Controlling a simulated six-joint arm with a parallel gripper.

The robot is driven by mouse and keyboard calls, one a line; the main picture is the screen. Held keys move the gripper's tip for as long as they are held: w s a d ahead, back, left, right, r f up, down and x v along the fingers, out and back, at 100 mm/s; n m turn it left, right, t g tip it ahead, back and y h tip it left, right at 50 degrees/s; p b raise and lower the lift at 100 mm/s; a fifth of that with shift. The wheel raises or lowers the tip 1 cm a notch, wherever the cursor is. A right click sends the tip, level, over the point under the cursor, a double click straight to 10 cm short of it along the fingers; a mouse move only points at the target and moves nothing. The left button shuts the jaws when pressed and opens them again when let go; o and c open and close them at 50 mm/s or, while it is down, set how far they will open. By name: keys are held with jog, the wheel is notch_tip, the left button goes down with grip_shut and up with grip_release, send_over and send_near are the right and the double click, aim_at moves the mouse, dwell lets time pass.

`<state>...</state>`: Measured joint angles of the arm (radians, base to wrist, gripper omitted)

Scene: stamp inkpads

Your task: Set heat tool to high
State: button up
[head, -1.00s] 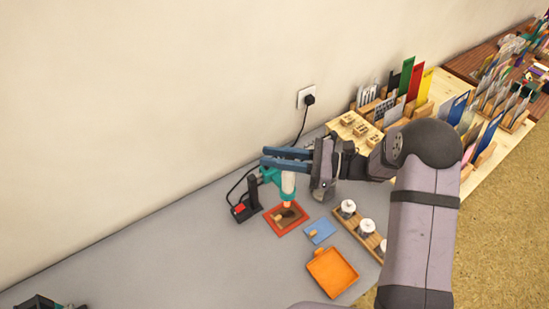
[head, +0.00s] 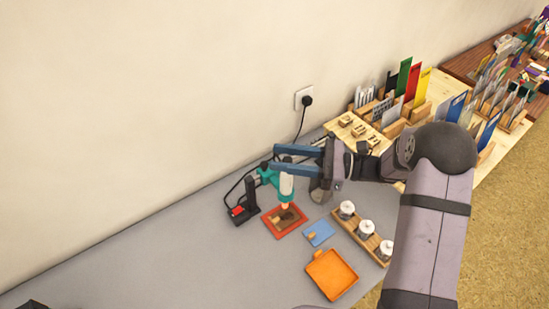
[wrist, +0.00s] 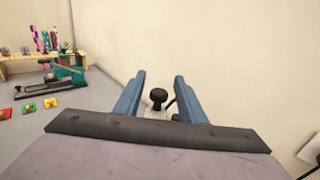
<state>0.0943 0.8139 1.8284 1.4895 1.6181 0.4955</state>
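The heat tool (head: 267,176) has a teal body and a pale nozzle (head: 286,187). It hangs on a black stand (head: 245,207) with a red part low on it, nozzle down above a red tray (head: 279,224) holding a dark piece. My gripper (head: 273,157) is open, its two blue fingers level and pointing left just above and behind the tool. In the wrist view, a black round knob (wrist: 158,95) shows between the open fingers (wrist: 158,77), apart from both. I cannot tell the tool's heat setting.
A cable runs to a wall socket (head: 304,98) behind the tool. A blue pad (head: 321,231), an orange tray (head: 331,275) and a wooden rack (head: 352,232) of white-topped jars lie to the right. Card holders stand at back right. The grey table's left is clear.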

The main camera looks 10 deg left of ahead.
jog(key=d+b, duration=0.1)
jog(key=d, duration=0.3)
jog(key=shift+d, duration=0.1)
jog(key=shift+r, duration=0.15)
jog(key=s+d+f+n+g+h, duration=0.25)
jog(key=s+n+h, duration=0.25)
jog(key=s, duration=0.3)
jog(key=s+d+f+n+g+h, duration=0.1)
jog(key=s+f+n+h, duration=0.35)
jog(key=s, duration=0.35)
jog(key=s+d+f+n+t+h, duration=0.1)
jog(key=d+n+h, duration=0.3)
jog(key=d, duration=0.2)
jog(key=s+d+f+n+t+h, duration=0.2)
jog(key=d+n+h, duration=0.2)
jog(key=d, duration=0.3)
jog(key=shift+s+d+f, duration=0.2)
jog(key=shift+d+f, duration=0.1)
